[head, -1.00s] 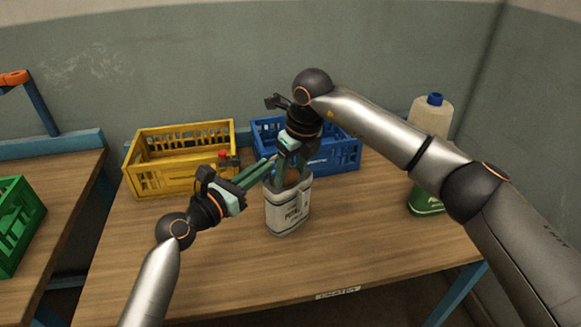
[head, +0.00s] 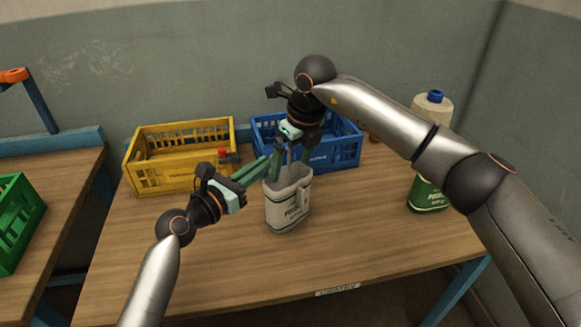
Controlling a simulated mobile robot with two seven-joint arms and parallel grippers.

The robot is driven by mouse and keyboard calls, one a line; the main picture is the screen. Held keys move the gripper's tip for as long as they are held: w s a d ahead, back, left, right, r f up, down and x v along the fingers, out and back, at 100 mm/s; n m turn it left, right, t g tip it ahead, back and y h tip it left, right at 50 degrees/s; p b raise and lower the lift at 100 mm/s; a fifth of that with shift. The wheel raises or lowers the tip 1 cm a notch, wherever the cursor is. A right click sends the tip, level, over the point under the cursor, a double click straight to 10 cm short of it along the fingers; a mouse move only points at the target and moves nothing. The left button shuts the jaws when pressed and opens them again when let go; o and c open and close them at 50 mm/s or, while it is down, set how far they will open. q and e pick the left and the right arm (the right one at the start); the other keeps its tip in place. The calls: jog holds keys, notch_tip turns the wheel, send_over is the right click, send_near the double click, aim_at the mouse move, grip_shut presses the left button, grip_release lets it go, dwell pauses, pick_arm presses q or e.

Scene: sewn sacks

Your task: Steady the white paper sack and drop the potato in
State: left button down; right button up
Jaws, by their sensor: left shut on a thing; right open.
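The white paper sack (head: 287,210) stands upright on the table with its mouth open upward; dark lettering shows on its front. My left gripper (head: 272,172) is shut on the sack's left rim. My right gripper (head: 297,157) is open just above the sack's mouth, its fingers pointing down, with nothing seen between them. The potato is not in sight; the inside of the sack is mostly hidden from this angle.
A yellow crate (head: 150,178) stands behind left, with a small red-topped item at its right end. A blue crate (head: 335,157) stands behind the sack. A green-labelled bottle (head: 428,195) is at right. The table front (head: 220,265) is clear.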

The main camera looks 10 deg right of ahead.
jog(key=v, duration=1)
jog(key=shift+d+r, duration=0.1)
pick_arm(q)
jog(key=c, duration=0.9)
grip_release()
